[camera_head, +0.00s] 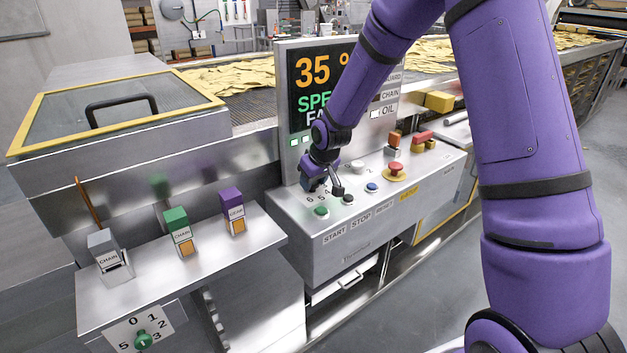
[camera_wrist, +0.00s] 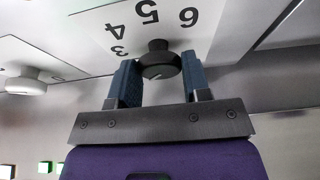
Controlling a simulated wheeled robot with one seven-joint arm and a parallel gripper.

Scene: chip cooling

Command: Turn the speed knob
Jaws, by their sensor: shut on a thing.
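The speed knob (camera_wrist: 158,62) is a round black knob with a light pointer line, seen in the wrist view between two blue fingers. My gripper (camera_wrist: 159,78) is shut on it. The printed numbers 3, 4, 5 and 6 show around the knob on the pale panel. In the head view my gripper (camera_head: 322,182) is over the left part of the grey control panel (camera_head: 345,248) and hides most of the knob. The screen (camera_head: 318,75) reads 35 and a partly covered line starting with SPE; my arm covers the rest.
On the panel are a green button (camera_head: 321,211), a blue button (camera_head: 372,187) and a red emergency button (camera_head: 396,169). A pale round knob (camera_wrist: 25,82) is left in the wrist view. A shelf at left holds labelled blocks, with a green dial knob (camera_head: 143,341) below.

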